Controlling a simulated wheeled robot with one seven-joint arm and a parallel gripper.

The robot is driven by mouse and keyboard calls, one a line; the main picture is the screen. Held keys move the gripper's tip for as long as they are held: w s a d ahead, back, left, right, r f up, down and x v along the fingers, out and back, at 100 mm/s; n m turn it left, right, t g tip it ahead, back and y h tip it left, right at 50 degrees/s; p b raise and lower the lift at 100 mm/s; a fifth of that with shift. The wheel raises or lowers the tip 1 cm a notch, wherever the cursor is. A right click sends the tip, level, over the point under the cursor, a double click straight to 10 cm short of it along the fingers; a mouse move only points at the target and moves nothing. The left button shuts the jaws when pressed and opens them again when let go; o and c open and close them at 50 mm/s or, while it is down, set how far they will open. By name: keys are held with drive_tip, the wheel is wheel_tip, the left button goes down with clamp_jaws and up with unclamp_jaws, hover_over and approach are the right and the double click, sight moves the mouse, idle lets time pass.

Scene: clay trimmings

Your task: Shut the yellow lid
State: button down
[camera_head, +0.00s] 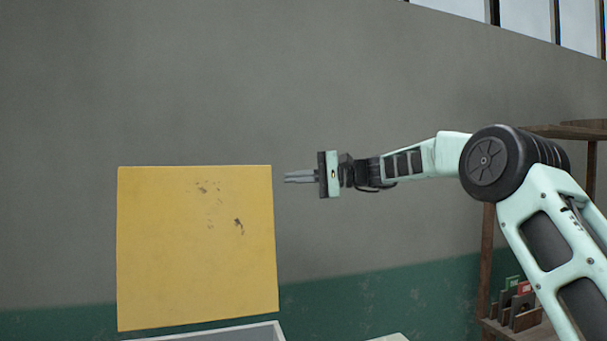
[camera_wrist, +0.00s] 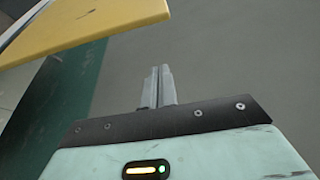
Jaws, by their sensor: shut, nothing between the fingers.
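The yellow lid (camera_head: 180,255) stands open, nearly upright, on a pale box (camera_head: 235,334) whose top edge shows at the bottom of the head view. The lid's face has a few dark scuffs. My gripper (camera_head: 287,177) is shut and empty, pointing left, just right of the lid's upper right edge in the head view. In the wrist view the lid (camera_wrist: 85,28) lies at the upper left, and my gripper's fingers (camera_wrist: 161,70) are together with a gap between them and the lid. The inside of the box is hidden.
A grey wall (camera_head: 380,80) with a green lower band (camera_head: 400,295) stands behind. A wooden shelf (camera_head: 488,265) with small coloured items is at the right, partly behind my arm. A pale edge (camera_head: 390,337) shows at the bottom. Space above the lid looks clear.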

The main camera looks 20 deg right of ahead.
drive_tip(key=a+p, duration=0.1)
drive_tip(key=s+a, duration=0.1)
drive_tip(key=a, duration=0.1)
drive_tip(key=s+a+p, duration=0.1)
drive_tip(key=a, duration=0.1)
drive_tip(key=shift+a+r+p, duration=0.15)
drive_tip(key=shift+r+p, duration=0.05)
drive_tip(key=shift+p, duration=0.1)
drive_tip(key=shift+s+b, duration=0.2)
drive_tip(key=shift+b, duration=0.15)
